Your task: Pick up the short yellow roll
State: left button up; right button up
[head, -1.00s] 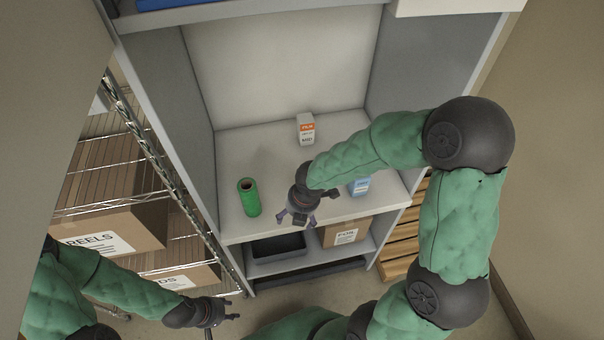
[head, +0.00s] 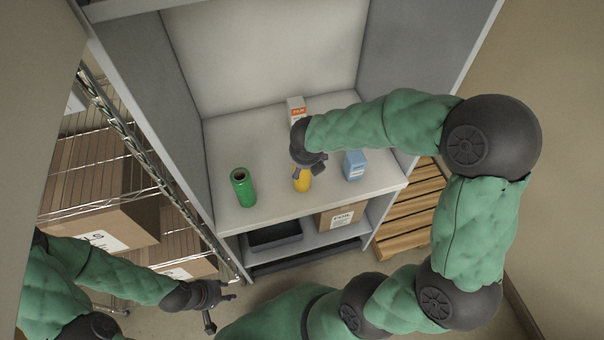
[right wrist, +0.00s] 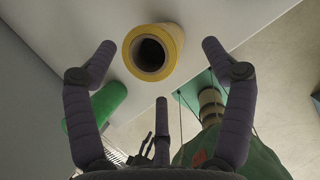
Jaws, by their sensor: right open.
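The short yellow roll (head: 302,183) stands on the white shelf, its upper part hidden behind my right gripper (head: 310,165) in the head view. In the right wrist view the yellow roll (right wrist: 172,40) shows its round end with a dark hollow core. It lies ahead, between the tips of two spread purple-grey fingers, with a third finger below it. The right gripper is open, and no finger visibly touches the roll. My left gripper (head: 222,298) is low on the left, apart from the shelf, with its fingers spread and empty.
A taller green roll (head: 243,188) stands left on the shelf. A white-and-orange box (head: 296,107) is behind my right gripper and a blue bottle (head: 354,166) is to its right. Cabinet walls close both sides. A wire rack (head: 120,130) with cartons stands left.

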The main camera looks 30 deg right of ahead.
aim_at(302, 173)
jog(key=x, duration=0.1)
jog(key=b+x, duration=0.1)
jog(key=x, duration=0.1)
jog(key=b+x, duration=0.1)
jog(key=x, duration=0.1)
jog(key=shift+w+a, duration=0.25)
jog(key=shift+r, duration=0.1)
jog(key=c, duration=1.6)
